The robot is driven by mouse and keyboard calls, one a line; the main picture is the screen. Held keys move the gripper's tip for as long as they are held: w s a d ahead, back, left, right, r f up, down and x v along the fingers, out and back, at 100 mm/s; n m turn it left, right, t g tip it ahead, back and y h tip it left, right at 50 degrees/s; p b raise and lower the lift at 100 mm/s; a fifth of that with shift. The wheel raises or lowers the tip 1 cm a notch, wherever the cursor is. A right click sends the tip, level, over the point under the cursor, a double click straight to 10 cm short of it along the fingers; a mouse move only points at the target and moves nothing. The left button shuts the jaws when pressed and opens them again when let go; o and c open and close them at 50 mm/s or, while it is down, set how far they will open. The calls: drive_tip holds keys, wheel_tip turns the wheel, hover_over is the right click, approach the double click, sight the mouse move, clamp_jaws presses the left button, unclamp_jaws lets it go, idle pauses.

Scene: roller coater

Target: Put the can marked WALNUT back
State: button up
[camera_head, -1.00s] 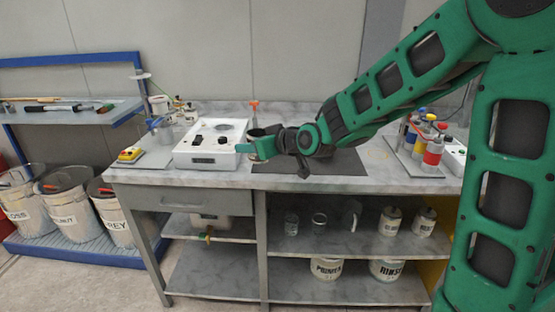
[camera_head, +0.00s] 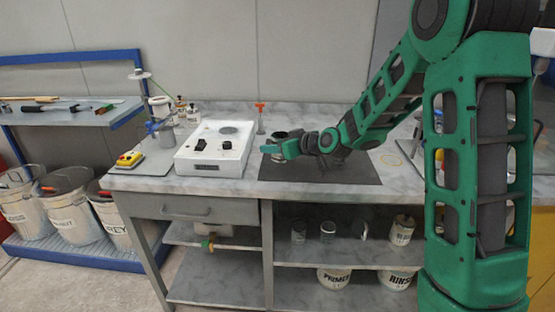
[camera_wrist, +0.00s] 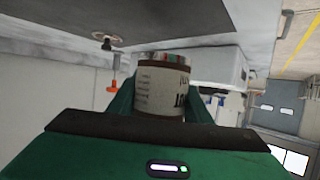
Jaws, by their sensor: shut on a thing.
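My gripper (camera_head: 280,149) is shut on a small can with a pale label and holds it at the worktop's middle, just right of the white box. In the head view the can (camera_head: 279,158) is largely hidden by the fingers, with a dark round top above them. In the wrist view the can (camera_wrist: 160,92) sits between my green fingers, with dark print cut off at its side. I cannot read the name WALNUT on it. I cannot tell whether its base touches the dark mat (camera_head: 330,172).
The white box (camera_head: 216,150) with black switches stands close to the left. An orange-topped stand (camera_head: 260,118) is behind. A labelled can (camera_head: 402,230), glassware (camera_head: 328,231) and a PRIMER bucket (camera_head: 334,279) are on shelves below. Large buckets (camera_head: 72,220) stand left. The mat's right side looks clear.

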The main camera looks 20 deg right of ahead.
sight(278, 166)
drive_tip(key=shift+w+d+f, duration=0.6)
drive_tip(key=shift+d, duration=0.2)
drive_tip(key=shift+f, duration=1.95)
drive_tip(key=o, duration=1.1)
drive_tip(key=shift+o, duration=0.2)
drive_tip(key=v, duration=1.2)
